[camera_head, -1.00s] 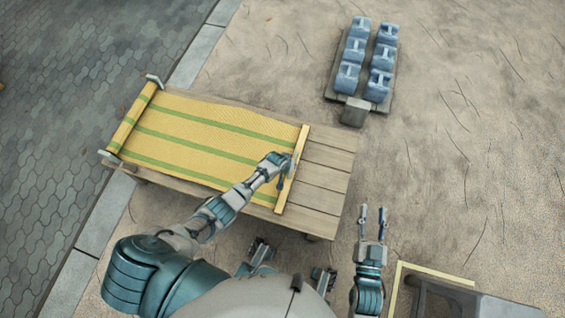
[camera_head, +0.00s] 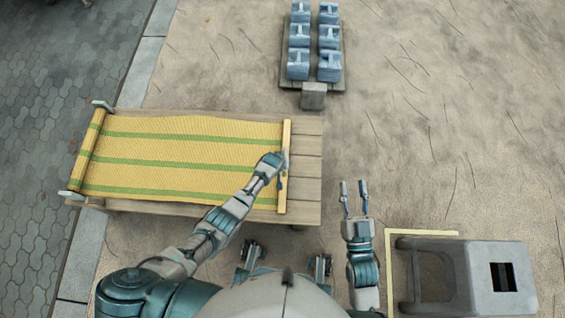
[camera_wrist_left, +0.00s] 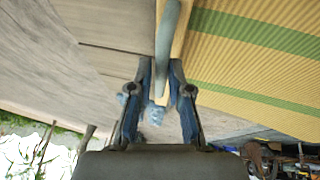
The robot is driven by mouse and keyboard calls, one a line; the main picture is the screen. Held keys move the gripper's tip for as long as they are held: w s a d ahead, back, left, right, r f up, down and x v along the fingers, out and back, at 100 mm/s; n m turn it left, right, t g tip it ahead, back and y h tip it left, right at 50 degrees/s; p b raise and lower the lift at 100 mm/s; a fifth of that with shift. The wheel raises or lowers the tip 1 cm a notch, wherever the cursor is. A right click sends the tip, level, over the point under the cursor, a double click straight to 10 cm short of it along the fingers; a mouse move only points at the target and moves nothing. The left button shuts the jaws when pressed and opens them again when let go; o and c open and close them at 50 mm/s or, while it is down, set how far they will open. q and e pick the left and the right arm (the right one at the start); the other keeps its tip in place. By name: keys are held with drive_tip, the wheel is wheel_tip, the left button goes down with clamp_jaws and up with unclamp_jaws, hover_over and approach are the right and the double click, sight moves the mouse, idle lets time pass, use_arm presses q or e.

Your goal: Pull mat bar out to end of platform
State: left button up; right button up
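The yellow mat (camera_head: 180,160) with green stripes lies unrolled on the wooden platform (camera_head: 307,175). Its pale wooden mat bar (camera_head: 286,140) runs across the mat's right edge, with a strip of bare planks between it and the platform's right end. My left gripper (camera_head: 280,172) is at the bar, right of its middle along the near half. In the left wrist view, the fingers (camera_wrist_left: 161,72) sit on both sides of the bar (camera_wrist_left: 182,30) and its grey-blue handle (camera_wrist_left: 168,35); they look closed on it. My right gripper (camera_head: 354,200) is open and empty, off the platform.
A grey stool-like stand (camera_head: 465,270) is at lower right beside a pale yellow frame (camera_head: 425,233). A rack of blue-grey blocks (camera_head: 314,45) stands on the sandy ground behind.

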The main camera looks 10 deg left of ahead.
use_arm(q)
drive_tip(key=shift+o, duration=1.4)
drive_tip(key=shift+w+d+r, duration=0.25)
drive_tip(key=shift+w+r, duration=0.05)
drive_tip(key=shift+s+f, duration=0.1)
drive_tip(key=shift+s, duration=0.1)
drive_tip(key=shift+s+a+r, duration=0.15)
drive_tip(key=shift+s+r, duration=0.1)
drive_tip(key=shift+r, duration=0.15)
drive_tip(key=v, duration=1.1)
drive_tip(key=shift+w, duration=0.2)
use_arm(e)
drive_tip(key=shift+s+d, duration=0.1)
drive_tip(key=shift+d, duration=0.1)
use_arm(q)
drive_tip(key=shift+s, duration=0.1)
